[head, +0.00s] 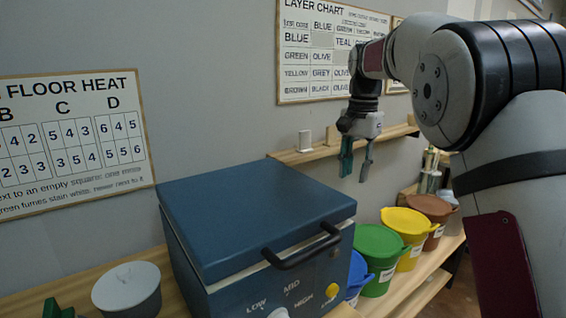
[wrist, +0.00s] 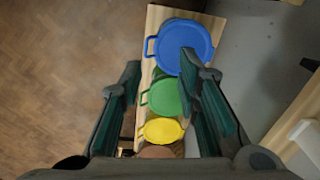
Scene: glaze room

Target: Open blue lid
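The blue bucket lid (wrist: 178,36) is round, with a loop handle on its left, and lies on its bucket at the top of the wrist view. In the head view the blue bucket (head: 356,274) is mostly hidden behind a blue box-shaped kiln. The kiln also has a blue lid (head: 255,215), which is down, with a dark bar handle (head: 302,255) at its front. My gripper (head: 356,172) is open and empty, raised above the bucket row and apart from it. In the wrist view my gripper (wrist: 160,66) points down, its right finger overlapping the blue bucket lid's edge.
Lidded green (head: 379,252), yellow (head: 408,230) and brown (head: 432,207) buckets stand in a row on a wooden shelf (head: 424,283). A wall ledge (head: 322,152) runs behind.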

